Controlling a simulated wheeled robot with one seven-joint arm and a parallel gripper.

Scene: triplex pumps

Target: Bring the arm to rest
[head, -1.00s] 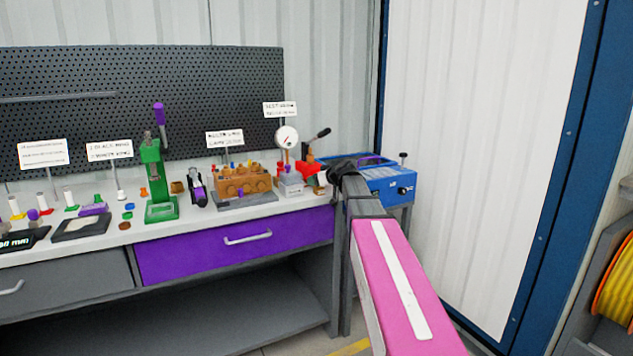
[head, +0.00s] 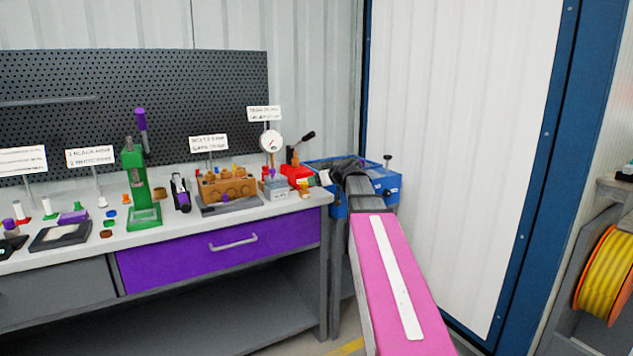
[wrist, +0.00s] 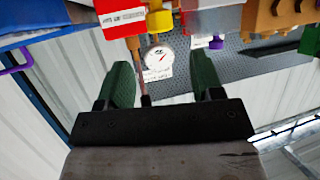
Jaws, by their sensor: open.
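My arm (head: 390,270), pink with a white stripe, reaches from the lower right toward the right end of the bench in the head view. In the wrist view my gripper (wrist: 164,88) has two green fingers spread apart, with nothing held between them. The round white gauge (wrist: 158,60) shows beyond and between the fingers. In the head view the fingers are mostly hidden by the arm's dark wrist, close to the blue box and the red hand pump (head: 297,173).
The gauge (head: 271,141), a brown block (head: 226,186), a green press (head: 139,185) and small coloured parts stand on the bench (head: 90,250). A blue box (head: 385,183) is behind my wrist. A yellow cable reel (head: 605,275) is at the right. Floor space before the white panel looks clear.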

